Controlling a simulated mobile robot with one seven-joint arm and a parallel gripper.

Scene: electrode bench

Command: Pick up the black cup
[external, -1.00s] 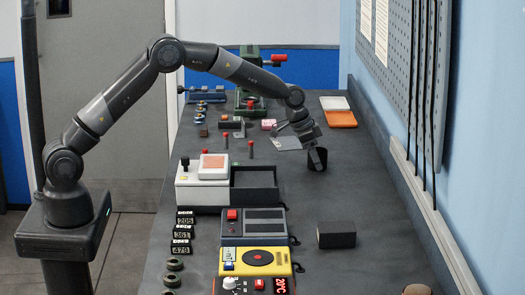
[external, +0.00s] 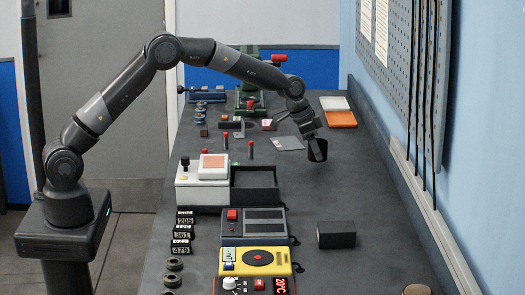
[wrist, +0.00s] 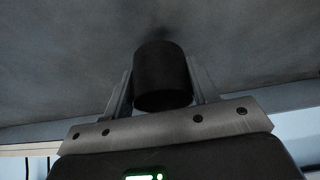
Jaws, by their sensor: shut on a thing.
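The black cup (external: 317,151) is at the end of my arm in the external view, over the dark bench right of its middle. It also shows in the wrist view (wrist: 161,75), between the two fingers. My gripper (external: 314,143) is shut on the cup, with one finger on each side of it in the wrist view (wrist: 160,88). The cup is slightly tilted in the external view and appears raised a little above the bench top. The gripper hides part of it.
A black box (external: 337,235) stands on the bench nearer the camera. An orange tray (external: 341,119) and a white tray (external: 334,103) lie behind the cup. A white device (external: 203,190) with a dark bin (external: 254,194) stands to the left. The bench around the cup is clear.

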